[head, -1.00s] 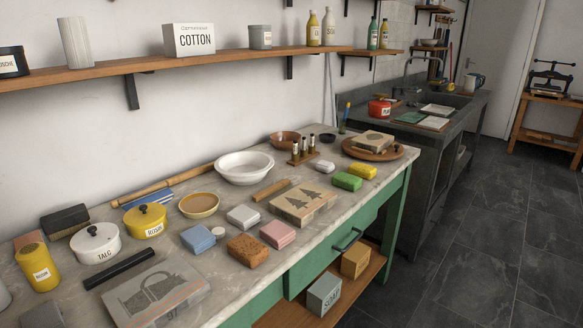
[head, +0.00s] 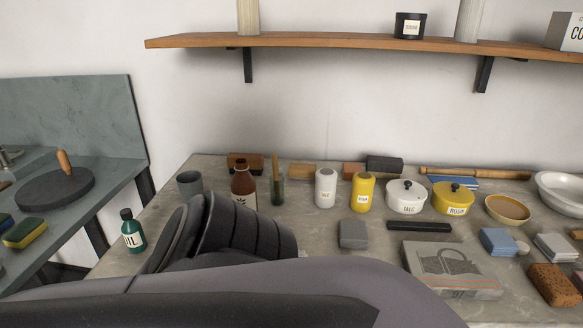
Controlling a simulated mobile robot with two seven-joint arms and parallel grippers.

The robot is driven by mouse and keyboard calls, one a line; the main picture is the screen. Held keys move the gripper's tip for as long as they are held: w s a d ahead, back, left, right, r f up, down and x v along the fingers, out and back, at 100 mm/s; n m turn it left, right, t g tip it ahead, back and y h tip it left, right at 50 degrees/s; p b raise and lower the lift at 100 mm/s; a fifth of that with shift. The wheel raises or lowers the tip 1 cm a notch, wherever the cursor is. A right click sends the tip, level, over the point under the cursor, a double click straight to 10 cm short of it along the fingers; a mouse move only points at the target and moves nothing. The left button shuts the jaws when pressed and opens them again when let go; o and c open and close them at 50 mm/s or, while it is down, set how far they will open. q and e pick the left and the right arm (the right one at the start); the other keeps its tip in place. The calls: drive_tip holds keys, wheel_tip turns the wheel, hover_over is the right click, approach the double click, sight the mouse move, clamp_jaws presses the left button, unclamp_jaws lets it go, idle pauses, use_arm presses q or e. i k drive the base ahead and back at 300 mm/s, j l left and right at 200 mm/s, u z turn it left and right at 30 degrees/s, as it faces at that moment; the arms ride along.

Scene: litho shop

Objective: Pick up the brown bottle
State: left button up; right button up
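The brown bottle (head: 243,186) stands upright near the back left of the stone-topped table, with a pale label on its front. Its lower part is partly hidden behind my dark arm, which fills the bottom and middle foreground. Neither gripper's fingers can be made out in the head view.
A grey cup (head: 189,184) stands left of the bottle and a glass with a wooden-handled tool (head: 277,190) right of it. A green oil bottle (head: 132,232) stands at the table's left edge. White (head: 325,188) and yellow (head: 362,191) canisters stand further right. A shelf (head: 350,42) hangs above.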

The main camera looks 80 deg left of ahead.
sight(243, 184)
drive_tip(key=k+u, duration=0.1)
drive_tip(key=u, duration=0.3)
drive_tip(key=k+j+u, duration=0.1)
drive_tip(key=u, duration=2.45)
